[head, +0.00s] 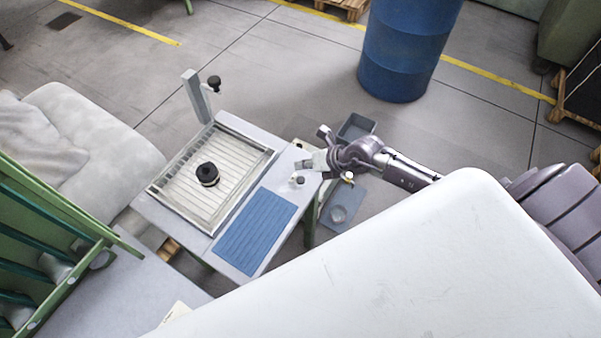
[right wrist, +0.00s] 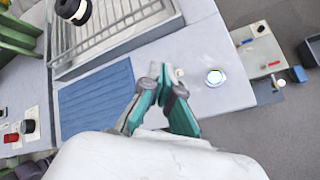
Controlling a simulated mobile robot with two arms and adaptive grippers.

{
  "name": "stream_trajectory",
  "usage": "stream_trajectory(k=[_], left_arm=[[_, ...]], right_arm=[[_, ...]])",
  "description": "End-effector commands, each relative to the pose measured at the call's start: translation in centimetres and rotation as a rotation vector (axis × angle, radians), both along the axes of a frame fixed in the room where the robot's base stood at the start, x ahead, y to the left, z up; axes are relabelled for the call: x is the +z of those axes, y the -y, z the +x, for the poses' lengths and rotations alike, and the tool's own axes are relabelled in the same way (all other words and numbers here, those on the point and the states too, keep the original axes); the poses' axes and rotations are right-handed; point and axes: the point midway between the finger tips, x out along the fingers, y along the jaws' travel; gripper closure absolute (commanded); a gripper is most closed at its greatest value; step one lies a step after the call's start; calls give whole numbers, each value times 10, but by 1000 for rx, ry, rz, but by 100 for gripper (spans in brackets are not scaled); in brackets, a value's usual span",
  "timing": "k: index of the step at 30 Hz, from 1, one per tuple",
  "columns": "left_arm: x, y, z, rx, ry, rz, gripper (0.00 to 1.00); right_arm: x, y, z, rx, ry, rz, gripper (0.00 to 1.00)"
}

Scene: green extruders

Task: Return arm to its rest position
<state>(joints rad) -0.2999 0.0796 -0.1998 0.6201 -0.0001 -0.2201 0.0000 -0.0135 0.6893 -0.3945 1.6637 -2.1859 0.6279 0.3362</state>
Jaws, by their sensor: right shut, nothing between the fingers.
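My right arm comes in from the right in the head view, and its gripper (head: 310,163) is over the right end of the grey work table (head: 225,130). In the right wrist view the right gripper (right wrist: 162,84) has its green-sided fingers together with nothing between them. It is above the bare table top, just right of the blue ribbed mat (right wrist: 98,98). The mat also shows in the head view (head: 256,232). My left gripper is not in view.
A slatted metal tray (head: 176,194) on the table holds a black round part (head: 207,173). A post with a black knob (head: 214,82) stands at the table's back. A grey bin (head: 356,126) is behind the gripper, and a blue barrel (head: 405,55) stands farther back.

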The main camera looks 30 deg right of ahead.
Motion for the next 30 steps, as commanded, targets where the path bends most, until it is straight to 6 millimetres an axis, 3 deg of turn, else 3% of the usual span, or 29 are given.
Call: stream_trajectory(k=[2,18,22,26,28,30], left_arm=[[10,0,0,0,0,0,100],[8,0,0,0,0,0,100],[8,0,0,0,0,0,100],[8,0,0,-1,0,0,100],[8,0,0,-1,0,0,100],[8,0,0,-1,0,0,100]], right_arm=[[9,0,0,-1,0,1,100],[7,0,0,-1,1,1,100],[18,-15,2,-14,33,74,100],[62,-55,9,-90,140,324,100],[105,-73,14,-195,227,543,100],[149,-73,18,-357,307,781,100]])
